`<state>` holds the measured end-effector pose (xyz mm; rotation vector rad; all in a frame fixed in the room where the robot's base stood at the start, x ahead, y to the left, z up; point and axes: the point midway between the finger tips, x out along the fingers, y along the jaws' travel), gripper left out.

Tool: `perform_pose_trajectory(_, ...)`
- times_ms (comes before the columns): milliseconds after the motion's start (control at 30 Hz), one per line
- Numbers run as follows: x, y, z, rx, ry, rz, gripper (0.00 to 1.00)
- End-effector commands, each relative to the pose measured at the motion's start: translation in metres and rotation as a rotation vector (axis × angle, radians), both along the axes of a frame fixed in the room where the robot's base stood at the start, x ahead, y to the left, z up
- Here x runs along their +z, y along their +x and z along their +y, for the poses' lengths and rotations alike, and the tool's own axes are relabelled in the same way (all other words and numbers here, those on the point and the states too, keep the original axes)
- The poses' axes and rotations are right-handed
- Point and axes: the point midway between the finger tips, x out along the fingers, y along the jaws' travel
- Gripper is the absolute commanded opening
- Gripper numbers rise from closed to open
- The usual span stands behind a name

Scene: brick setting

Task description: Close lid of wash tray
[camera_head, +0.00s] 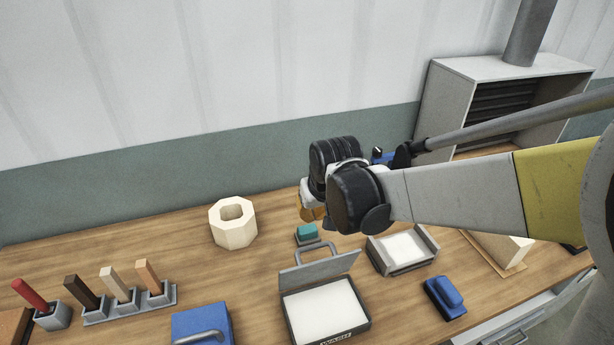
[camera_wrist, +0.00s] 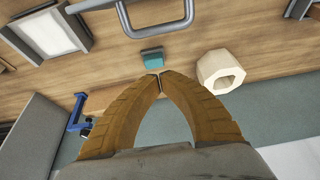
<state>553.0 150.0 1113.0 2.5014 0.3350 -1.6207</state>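The wash tray (camera_head: 330,311) is a dark-rimmed box with a pale inside and lettering on its front, at the lower middle of the head view. Its grey lid (camera_head: 322,269) stands raised at the back edge, open, with a loop handle on top. The lid's handle (camera_wrist: 128,18) shows at the top of the wrist view. My gripper (camera_head: 313,214) is above the table behind the lid, apart from it, and partly hidden by my wrist. In the wrist view its orange fingertips (camera_wrist: 160,76) meet with nothing visible between them.
A teal block (camera_head: 307,232) sits behind the lid. A cream octagonal ring (camera_head: 233,224) stands left. A blue handled object (camera_head: 203,326) and several upright sticks (camera_head: 118,284) are left.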

Motion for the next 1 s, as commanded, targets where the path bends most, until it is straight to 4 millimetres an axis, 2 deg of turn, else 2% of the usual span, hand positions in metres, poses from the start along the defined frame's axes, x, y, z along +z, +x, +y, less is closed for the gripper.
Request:
perform_pose_trajectory(33, -0.014, 0.005, 0.001, 0.000, 0.000, 0.000, 0.00)
perform_pose_trajectory(267, -0.058, 0.024, 0.006, 0.000, 0.000, 0.000, 0.00)
perform_pose_trajectory(433, -0.058, -0.001, 0.000, 0.000, 0.000, 0.000, 0.00)
perform_pose_trajectory(600, -0.058, -0.013, -0.004, 0.000, 0.000, 0.000, 0.00)
perform_pose_trajectory(1000, -0.058, -0.015, -0.004, 0.000, 0.000, -0.001, 0.00)
